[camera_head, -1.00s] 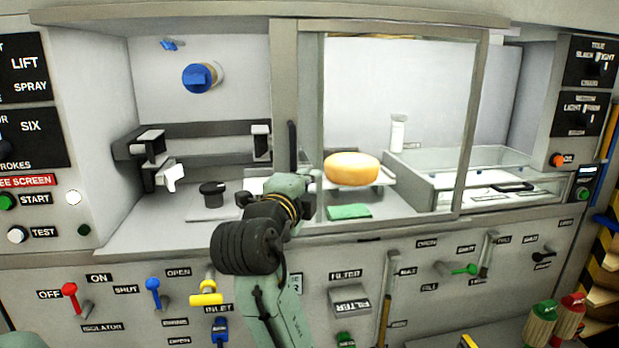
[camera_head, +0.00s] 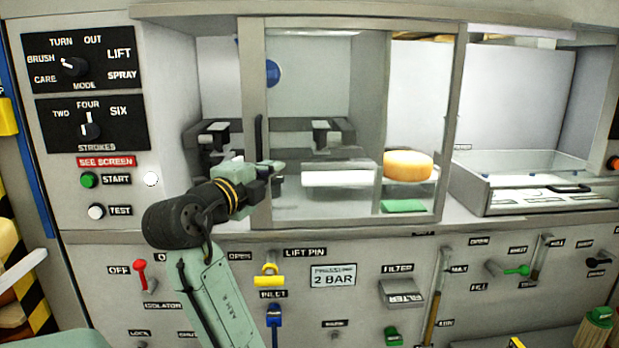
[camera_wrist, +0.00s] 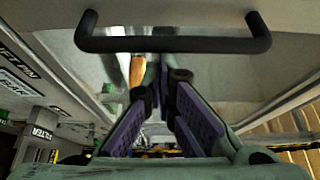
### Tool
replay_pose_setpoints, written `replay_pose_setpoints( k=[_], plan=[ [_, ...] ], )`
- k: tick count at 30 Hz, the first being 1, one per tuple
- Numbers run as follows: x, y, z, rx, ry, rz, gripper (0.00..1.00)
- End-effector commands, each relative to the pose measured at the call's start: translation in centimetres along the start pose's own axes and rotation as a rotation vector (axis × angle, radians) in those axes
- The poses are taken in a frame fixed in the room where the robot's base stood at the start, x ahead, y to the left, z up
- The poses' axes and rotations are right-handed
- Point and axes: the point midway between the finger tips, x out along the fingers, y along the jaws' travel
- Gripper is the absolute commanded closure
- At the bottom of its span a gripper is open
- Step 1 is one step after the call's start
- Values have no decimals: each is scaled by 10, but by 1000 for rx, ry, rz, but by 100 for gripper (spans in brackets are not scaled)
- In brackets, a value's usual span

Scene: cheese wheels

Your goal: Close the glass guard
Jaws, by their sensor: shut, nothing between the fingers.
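The glass guard (camera_head: 350,222) is a framed sliding pane across the middle of the machine's opening. Its left upright stands a little right of the opening's left wall, with a narrow uncovered gap between. A black bar handle (camera_head: 259,140) is on that left upright and crosses the top of the wrist view (camera_wrist: 175,45). My gripper (camera_head: 277,168) is shut and empty, at the lower end of the handle. In the wrist view its fingertips (camera_wrist: 158,62) meet beside the bar; I cannot tell whether they touch it.
Behind the glass are a yellow cheese wheel (camera_head: 408,165) and a green cloth (camera_head: 403,206). A clear-walled tray (camera_head: 530,170) stands at the right, where the opening is uncovered. Levers, including a red one (camera_head: 141,272), stick out from the panel below.

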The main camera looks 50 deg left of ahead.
Motion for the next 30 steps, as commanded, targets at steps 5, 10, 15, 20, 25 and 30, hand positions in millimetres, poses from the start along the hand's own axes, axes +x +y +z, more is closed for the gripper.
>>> replay_pose_setpoints(
  k=[5, 10, 15, 20, 25, 30],
  plan=[
    [-30, 2, 58, -5, -10, 2, 100],
    [-54, 1, 104, -5, -7, 2, 100],
    [-72, 1, 141, -6, -4, 2, 100],
    [-84, 1, 164, -4, -3, 2, 100],
    [-90, 1, 176, -3, -2, 3, 100],
    [-93, 1, 180, -2, -4, 1, 100]
  ],
)
